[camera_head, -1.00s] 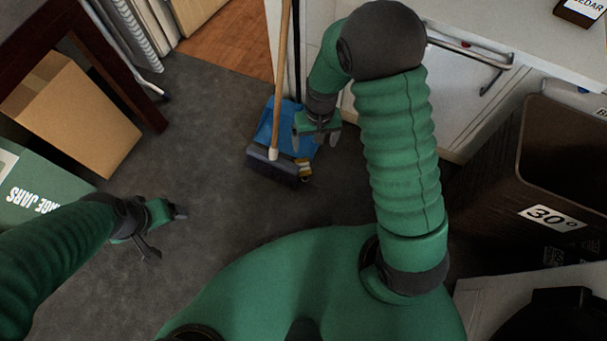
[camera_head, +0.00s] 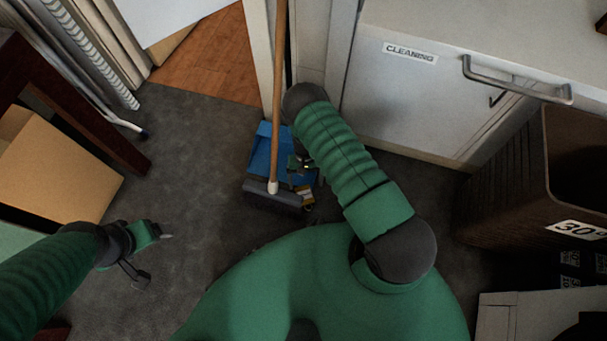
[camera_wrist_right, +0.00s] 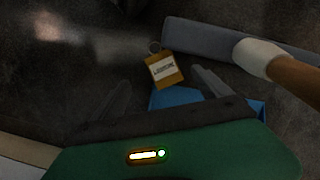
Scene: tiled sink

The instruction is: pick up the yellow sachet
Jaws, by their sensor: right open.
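The yellow sachet (camera_head: 307,196) is small, with a white label, and lies at the right end of the grey broom head (camera_head: 270,197). In the right wrist view the sachet (camera_wrist_right: 163,72) shows more clearly, with dark print on its label and a small ring at its top. My right gripper (camera_head: 303,166) is mostly hidden by its own arm, just beyond the sachet in the head view. In the wrist view its two dark fingers are spread, with the sachet showing between and beyond their tips. My left gripper (camera_head: 155,258) is open and empty above the floor at left.
A blue dustpan (camera_head: 261,150) lies behind the broom head, and the wooden broom handle (camera_head: 278,90) rises beside my right gripper. A white cabinet (camera_head: 400,90) and a brown bin (camera_head: 510,185) stand at right. A cardboard box (camera_head: 60,175) is at left. The grey floor between is clear.

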